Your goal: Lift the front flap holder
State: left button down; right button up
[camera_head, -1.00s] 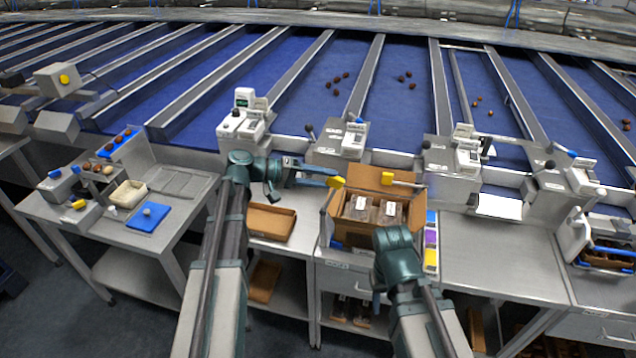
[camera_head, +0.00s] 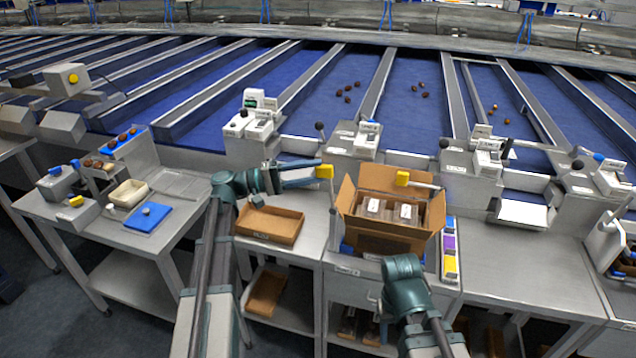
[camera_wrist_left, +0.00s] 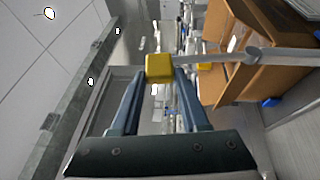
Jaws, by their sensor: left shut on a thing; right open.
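My left gripper (camera_head: 318,172) is shut on the yellow knob (camera_head: 325,171) of a holder, left of the open carton. In the left wrist view the yellow knob (camera_wrist_left: 158,68) sits at the fingertips, with a grey rod (camera_wrist_left: 225,58) running right toward the carton (camera_wrist_left: 275,45). The brown carton (camera_head: 385,238) stands on the bench with flaps raised and clear-lidded packs (camera_head: 388,211) inside. A second yellow knob (camera_head: 402,177) on a rod lies at the carton's back flap. My right arm is low in front of the carton; its gripper is hidden.
A shallow brown tray (camera_head: 270,224) lies left of the carton. Coloured label blocks (camera_head: 449,242) stand close on its right. Scales (camera_head: 365,138) and levers line the back edge. A blue board (camera_head: 147,217) lies on the left table. The right bench (camera_head: 515,250) is largely clear.

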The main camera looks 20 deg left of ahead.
pick_arm(q)
jog(key=shift+a+f+b, duration=0.25)
jog(key=shift+b, duration=0.15)
jog(key=shift+c, duration=2)
grip_release()
jog(key=shift+a, duration=0.1)
jog(key=b+v, duration=0.2)
jog(key=v, duration=1.1)
jog(key=shift+a+f, duration=0.3)
jog(key=shift+a, duration=0.05)
jog(key=shift+s, duration=0.15)
